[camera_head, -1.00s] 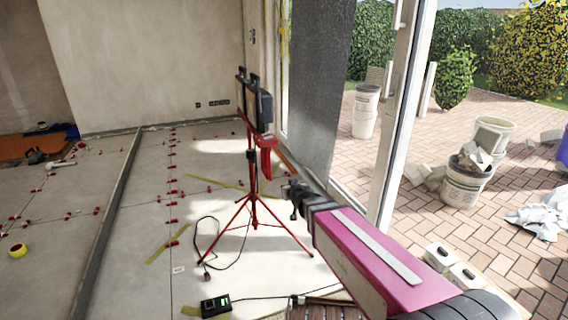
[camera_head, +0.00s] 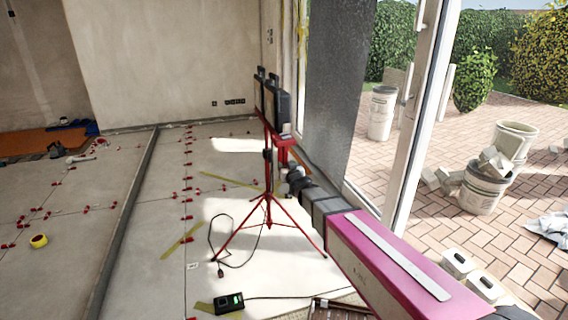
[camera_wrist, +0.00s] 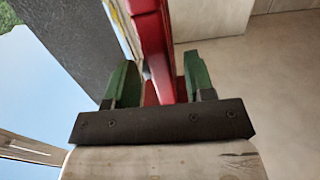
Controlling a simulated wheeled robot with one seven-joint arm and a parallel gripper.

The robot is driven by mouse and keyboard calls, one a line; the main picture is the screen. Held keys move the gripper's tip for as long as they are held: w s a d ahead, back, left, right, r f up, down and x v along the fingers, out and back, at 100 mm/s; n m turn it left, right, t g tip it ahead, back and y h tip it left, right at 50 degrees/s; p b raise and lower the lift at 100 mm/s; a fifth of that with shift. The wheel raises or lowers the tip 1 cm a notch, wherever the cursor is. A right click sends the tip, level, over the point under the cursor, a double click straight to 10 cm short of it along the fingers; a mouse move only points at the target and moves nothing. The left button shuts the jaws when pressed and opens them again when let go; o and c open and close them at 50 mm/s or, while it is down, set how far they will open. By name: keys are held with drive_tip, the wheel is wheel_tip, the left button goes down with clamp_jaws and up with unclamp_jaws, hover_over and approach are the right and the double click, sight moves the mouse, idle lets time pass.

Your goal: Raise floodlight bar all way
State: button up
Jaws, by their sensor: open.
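A red tripod stand (camera_head: 267,206) stands on the tiled floor. Its red floodlight bar (camera_head: 266,125) carries dark floodlights (camera_head: 280,106) at the top. My gripper (camera_head: 284,178) is beside the mast, just below the bar, with the arm reaching in from the lower right. In the wrist view my gripper (camera_wrist: 158,78) is open, its green fingers on either side of a red part of the stand (camera_wrist: 153,42). The right finger is close to the red part; I cannot tell whether it touches. The fingers partly hide what lies behind.
A cable and a small black box (camera_head: 228,303) lie by the tripod's feet. Glass doors (camera_head: 405,120) and a dark panel (camera_head: 340,85) stand close on the right. Red levelling clips (camera_head: 188,190) dot the floor. Buckets (camera_head: 484,188) stand outside. Floor left of the tripod is mostly open.

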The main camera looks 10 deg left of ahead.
drive_tip(key=shift+x, duration=2)
